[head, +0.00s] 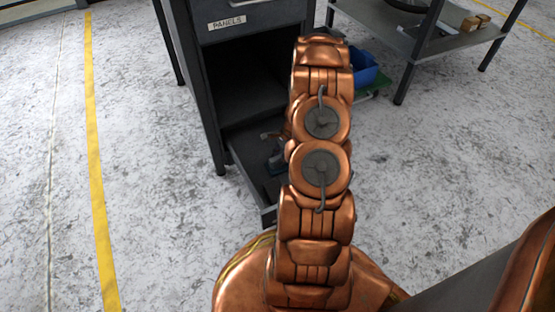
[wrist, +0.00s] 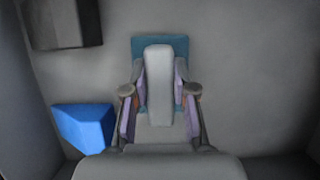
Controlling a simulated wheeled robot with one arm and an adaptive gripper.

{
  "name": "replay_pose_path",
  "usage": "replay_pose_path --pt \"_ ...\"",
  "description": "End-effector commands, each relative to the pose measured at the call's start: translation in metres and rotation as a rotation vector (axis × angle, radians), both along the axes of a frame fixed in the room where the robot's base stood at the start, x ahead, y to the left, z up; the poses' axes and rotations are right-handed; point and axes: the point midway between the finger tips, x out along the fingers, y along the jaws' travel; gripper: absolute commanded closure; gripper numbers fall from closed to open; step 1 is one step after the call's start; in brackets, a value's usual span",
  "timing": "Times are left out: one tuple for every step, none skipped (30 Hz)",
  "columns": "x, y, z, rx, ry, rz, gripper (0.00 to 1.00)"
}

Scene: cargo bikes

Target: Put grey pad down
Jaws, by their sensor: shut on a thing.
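The grey pad (wrist: 158,85) is a pale, narrow, round-ended bar in the wrist view. My gripper (wrist: 159,92) is shut on it, with a purple-lined finger against each side. A flat teal piece (wrist: 160,45) shows behind the pad; I cannot tell whether they touch. In the head view my gripper (head: 272,138) is low inside the pulled-out bottom drawer (head: 238,150) of the dark cabinet (head: 201,100). My arm hides part of the drawer, and the pad cannot be made out there.
In the wrist view a blue block (wrist: 84,127) lies left of my gripper, and a dark box (wrist: 65,22) is at the upper left. A blue bin (head: 363,69) stands right of the cabinet, by a dark shelf table (head: 425,42). The floor at left is clear.

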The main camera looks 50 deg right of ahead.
Motion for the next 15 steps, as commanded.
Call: replay_pose_path --pt "0.0000 0.0003 -0.0005 0.000 0.001 0.000 1.00" --pt "0.0000 0.0003 -0.0013 0.000 0.001 0.000 1.00" --pt "0.0000 0.0002 -0.0022 0.000 0.001 0.001 0.73" --pt "-0.0001 0.0001 -0.0023 0.000 0.001 0.001 0.69" --pt "0.0000 0.0001 -0.0023 0.000 0.001 0.001 0.66" --pt "0.0000 0.0001 -0.0023 0.000 0.001 0.001 0.62" --pt "-0.0001 0.0001 -0.0023 0.000 0.001 0.001 0.59" --pt "-0.0001 0.0001 -0.0023 0.000 0.001 0.001 0.56" --pt "0.0000 0.0002 -0.0024 0.000 0.001 0.000 0.52" --pt "0.0000 0.0002 -0.0024 0.000 0.001 0.000 0.49" --pt "0.0000 0.0002 -0.0024 0.000 0.001 0.000 0.48" --pt "0.0000 0.0002 -0.0024 0.000 0.001 0.000 0.48" --pt "0.0000 0.0002 -0.0024 0.000 0.001 0.000 0.48" --pt "0.0000 0.0002 -0.0023 0.000 0.001 0.000 0.48" --pt "0.0000 0.0002 -0.0023 0.000 0.001 0.000 0.48"
